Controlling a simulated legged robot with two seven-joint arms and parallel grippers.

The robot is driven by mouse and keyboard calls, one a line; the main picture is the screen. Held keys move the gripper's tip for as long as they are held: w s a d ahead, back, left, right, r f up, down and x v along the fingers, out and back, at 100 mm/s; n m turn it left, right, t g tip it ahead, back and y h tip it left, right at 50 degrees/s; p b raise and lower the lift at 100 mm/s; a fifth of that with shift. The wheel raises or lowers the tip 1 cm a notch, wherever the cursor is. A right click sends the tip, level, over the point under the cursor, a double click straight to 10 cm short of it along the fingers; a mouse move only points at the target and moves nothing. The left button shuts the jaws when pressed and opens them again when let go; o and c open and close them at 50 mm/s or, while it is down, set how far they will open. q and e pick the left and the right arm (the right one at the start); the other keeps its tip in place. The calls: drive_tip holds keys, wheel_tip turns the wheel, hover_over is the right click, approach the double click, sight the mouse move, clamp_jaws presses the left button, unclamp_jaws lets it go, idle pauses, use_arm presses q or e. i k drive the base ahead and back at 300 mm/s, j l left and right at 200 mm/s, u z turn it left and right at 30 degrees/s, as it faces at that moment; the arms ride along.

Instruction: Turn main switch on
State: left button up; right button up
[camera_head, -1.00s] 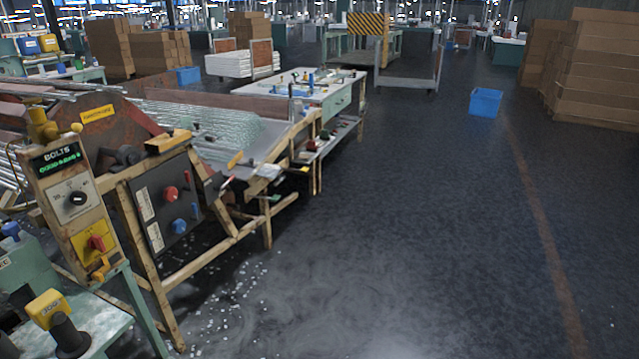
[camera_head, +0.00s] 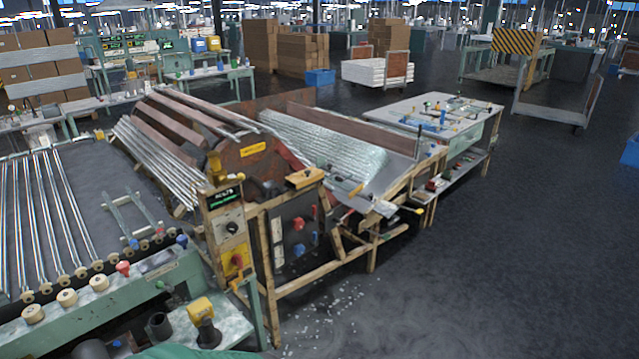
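The machine's narrow control panel (camera_head: 226,232) stands upright on a wooden frame just left of the picture's middle. It carries a green lit display (camera_head: 226,197), a black round knob (camera_head: 232,227) and, below, a red switch handle (camera_head: 237,260) on a yellow plate. I take this red-on-yellow switch for the main switch; its exact setting is too small to tell. A dark panel to its right holds a red knob (camera_head: 298,223) and a blue knob (camera_head: 299,250). Neither of my grippers is in view.
A green bench with rollers and long glass tubes (camera_head: 62,215) fills the left. A yellow box-like part (camera_head: 201,308) stands at the bench's near corner. A white-topped table (camera_head: 400,113) stands behind right. The dark floor (camera_head: 500,270) at right is clear.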

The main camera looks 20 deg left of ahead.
sight(237, 260)
drive_tip(key=u, duration=1.35)
